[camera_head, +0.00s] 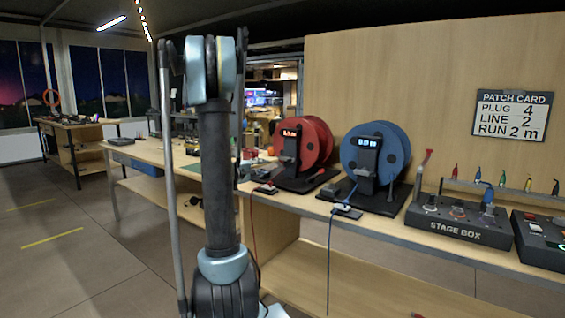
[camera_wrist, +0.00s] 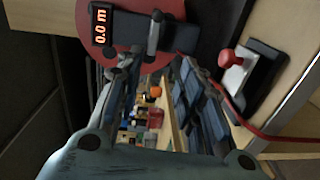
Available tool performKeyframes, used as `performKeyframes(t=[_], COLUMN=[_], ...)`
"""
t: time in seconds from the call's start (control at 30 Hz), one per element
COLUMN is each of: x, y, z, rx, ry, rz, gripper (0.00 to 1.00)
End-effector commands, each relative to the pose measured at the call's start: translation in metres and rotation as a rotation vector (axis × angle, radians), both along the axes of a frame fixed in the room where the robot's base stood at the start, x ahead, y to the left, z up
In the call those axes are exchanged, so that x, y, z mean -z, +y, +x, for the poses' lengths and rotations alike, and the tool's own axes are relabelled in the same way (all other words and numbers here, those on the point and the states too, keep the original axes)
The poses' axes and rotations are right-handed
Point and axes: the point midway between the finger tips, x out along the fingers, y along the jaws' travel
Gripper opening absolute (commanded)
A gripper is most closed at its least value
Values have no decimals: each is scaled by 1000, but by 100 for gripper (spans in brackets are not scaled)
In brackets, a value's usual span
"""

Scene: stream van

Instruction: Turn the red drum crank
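The red drum (camera_head: 317,142) stands on a black base on the bench, with a black post and lit display (camera_head: 289,133) at its front. In the wrist view the red drum (camera_wrist: 130,12) fills the top, and its display (camera_wrist: 101,28) reads 0.0 m. A grey bar (camera_wrist: 154,33), which looks like the crank handle, crosses the dark post. My gripper (camera_wrist: 158,64) is open, with its two fingers apart below that bar and nothing seen between them. Whether a finger touches the bar I cannot tell. In the head view my arm hides most of the gripper.
A blue drum (camera_head: 376,150) stands right of the red one. A stage box (camera_head: 457,222) with a red lever is further right. A red-knobbed connector box (camera_wrist: 248,72) with a red cable lies near the bench edge, beside my right finger. A patch card (camera_head: 511,116) hangs on the wall.

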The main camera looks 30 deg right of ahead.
Motion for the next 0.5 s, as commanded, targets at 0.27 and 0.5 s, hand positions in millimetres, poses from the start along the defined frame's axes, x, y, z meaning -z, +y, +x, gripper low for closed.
performKeyframes(t=[0.27,0.5], x=[0,0], y=[-13,-39], z=[15,25], rx=[-9,-6], ry=[20,20], rz=[-74,-74], gripper=[35,35])
